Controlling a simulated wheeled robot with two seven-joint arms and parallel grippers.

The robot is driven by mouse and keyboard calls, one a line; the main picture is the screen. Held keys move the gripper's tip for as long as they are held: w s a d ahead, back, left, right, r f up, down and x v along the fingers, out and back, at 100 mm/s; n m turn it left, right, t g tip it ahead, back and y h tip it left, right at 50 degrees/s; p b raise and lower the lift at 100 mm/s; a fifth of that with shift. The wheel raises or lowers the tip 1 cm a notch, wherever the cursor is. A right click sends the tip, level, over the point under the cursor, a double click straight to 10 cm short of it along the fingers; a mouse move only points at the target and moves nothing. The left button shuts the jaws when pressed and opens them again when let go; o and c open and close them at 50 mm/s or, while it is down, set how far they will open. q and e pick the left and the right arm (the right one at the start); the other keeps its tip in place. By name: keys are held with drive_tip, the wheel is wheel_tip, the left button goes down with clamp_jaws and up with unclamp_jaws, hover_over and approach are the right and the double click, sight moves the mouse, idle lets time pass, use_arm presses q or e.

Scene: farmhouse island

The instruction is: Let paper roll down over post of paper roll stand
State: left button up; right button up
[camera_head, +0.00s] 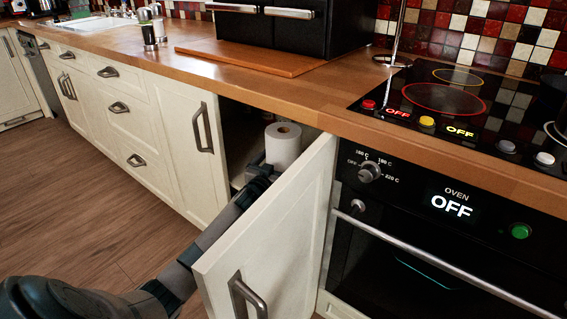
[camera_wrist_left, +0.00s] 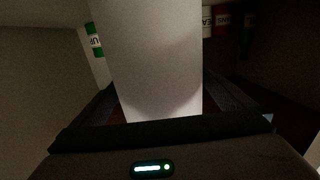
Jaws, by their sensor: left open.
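The white paper roll (camera_head: 283,146) stands upright inside the open lower cabinet, its top end showing in the head view. In the left wrist view the paper roll (camera_wrist_left: 152,60) fills the middle. My left gripper (camera_head: 264,170) reaches into the cabinet at the roll. Its dark fingers lie on either side of the roll in the left wrist view, open; I cannot tell whether they touch it. The paper roll stand (camera_head: 397,38), a thin upright metal post on a small base, is on the counter beside the cooktop, with nothing on its post. My right gripper is not in view.
The open cabinet door (camera_head: 275,235) stands close to the right of my left arm. The wooden counter (camera_head: 290,95) lies above the opening. Labelled cans (camera_wrist_left: 215,22) stand deeper in the cabinet, with a green one (camera_wrist_left: 93,40) at left. The oven (camera_head: 440,235) is at right.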

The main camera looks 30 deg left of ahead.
sight(281, 134)
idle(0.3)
use_arm(q)
drive_tip(key=c, duration=1)
drive_tip(key=shift+r, duration=0.15)
drive_tip(key=shift+r+p, duration=1.4)
drive_tip(key=shift+r, duration=3.55)
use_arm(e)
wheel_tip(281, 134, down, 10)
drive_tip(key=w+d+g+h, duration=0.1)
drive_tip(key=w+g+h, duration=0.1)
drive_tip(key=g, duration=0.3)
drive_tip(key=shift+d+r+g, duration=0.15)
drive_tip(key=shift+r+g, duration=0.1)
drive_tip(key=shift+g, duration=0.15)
use_arm(q)
drive_tip(key=shift+d+f, duration=0.1)
